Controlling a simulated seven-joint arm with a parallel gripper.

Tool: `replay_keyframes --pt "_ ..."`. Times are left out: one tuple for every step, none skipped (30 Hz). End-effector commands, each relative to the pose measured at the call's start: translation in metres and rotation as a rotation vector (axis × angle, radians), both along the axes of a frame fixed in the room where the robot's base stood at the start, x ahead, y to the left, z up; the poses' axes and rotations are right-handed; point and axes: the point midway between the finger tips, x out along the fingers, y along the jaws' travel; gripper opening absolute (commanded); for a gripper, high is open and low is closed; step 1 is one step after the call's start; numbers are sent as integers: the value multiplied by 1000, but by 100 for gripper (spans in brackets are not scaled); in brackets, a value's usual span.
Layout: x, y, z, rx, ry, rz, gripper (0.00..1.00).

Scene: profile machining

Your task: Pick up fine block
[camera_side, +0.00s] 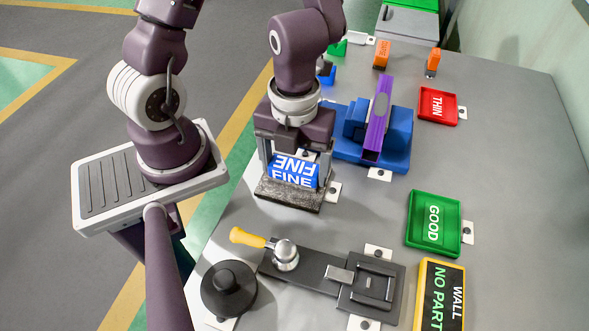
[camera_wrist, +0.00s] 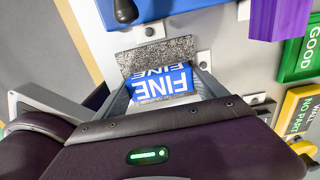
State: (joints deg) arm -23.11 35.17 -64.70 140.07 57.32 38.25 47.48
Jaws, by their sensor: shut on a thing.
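The fine block (camera_side: 293,172) is blue with white "FINE" lettering on its faces. My gripper (camera_side: 294,175) is shut on it, with one finger on each side. The block is at a dark grey speckled slab (camera_side: 290,194) at the table's left side; I cannot tell whether it touches the slab. In the wrist view the block (camera_wrist: 160,84) sits between the fingers, with the speckled slab (camera_wrist: 157,55) just beyond it. The lower parts of the block's sides are hidden by the fingers.
A blue vise (camera_side: 398,140) holding a purple profile (camera_side: 378,115) stands right behind my gripper. A clamp fixture with a yellow handle (camera_side: 247,237) lies in front. Red THIN (camera_side: 438,105) and green GOOD (camera_side: 434,222) trays are at the right. Bare table lies between.

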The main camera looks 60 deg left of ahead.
Motion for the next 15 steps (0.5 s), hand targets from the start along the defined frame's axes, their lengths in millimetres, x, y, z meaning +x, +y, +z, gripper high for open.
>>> replay_keyframes --pt "0 0 0 0 0 0 37" --pt "0 0 0 0 0 0 30" --pt "0 0 0 0 0 0 30" --pt "0 0 0 0 0 0 30" --pt "0 0 0 0 0 0 30" --pt "0 0 0 0 0 0 30" --pt "0 0 1 0 -1 1 30" --pt "1 0 2 0 -1 2 30" --pt "1 0 5 0 -3 4 30" --pt "1 0 8 -1 -4 4 30" --pt "2 0 12 -1 -4 6 30" --pt "2 1 19 0 -6 8 30" --pt "2 1 25 -1 -6 9 30" --pt "2 1 32 -1 -6 10 30" --pt "2 1 42 -1 -6 11 30"
